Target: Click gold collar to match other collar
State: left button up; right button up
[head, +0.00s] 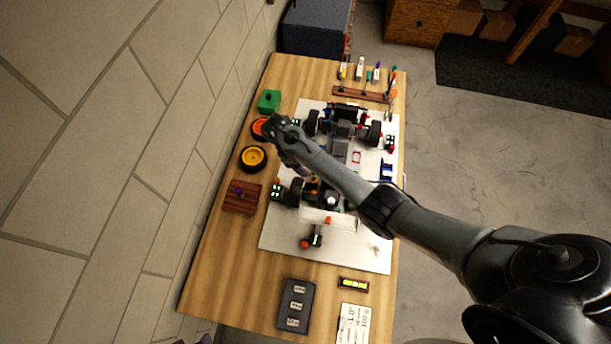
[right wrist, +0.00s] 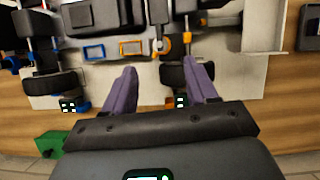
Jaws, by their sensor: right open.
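The RC car (head: 345,150) lies on a white board, partly hidden by my right arm. A gold-orange ring-like part (right wrist: 159,43), which looks like the gold collar, sits on a shock by a wheel; it is small in the head view (head: 313,181). A blue part (right wrist: 60,47), perhaps the other collar, is on the opposite side. My right gripper (right wrist: 161,85) is open and empty, its purple fingers spread over the car's side near a black wheel (right wrist: 186,76). The gold part is beyond and between the fingertips, seemingly apart from them. My left gripper is not seen.
Orange wheels (head: 252,158), a green box (head: 268,101) and a brown block (head: 242,197) stand left of the board (head: 280,232). A dark labelled tray (head: 296,306) is at the near end. A tool rack (head: 362,95) is at the far end.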

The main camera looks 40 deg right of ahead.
jog(key=b+x, duration=0.1)
jog(key=x, duration=0.2)
jog(key=b+x, duration=0.2)
jog(key=x, duration=0.2)
jog(key=shift+a+f, duration=0.1)
jog(key=shift+a, duration=0.1)
jog(key=shift+b+x, duration=0.65)
jog(key=shift+x, duration=0.15)
jog(key=c, duration=1)
jog(key=shift+c, duration=0.2)
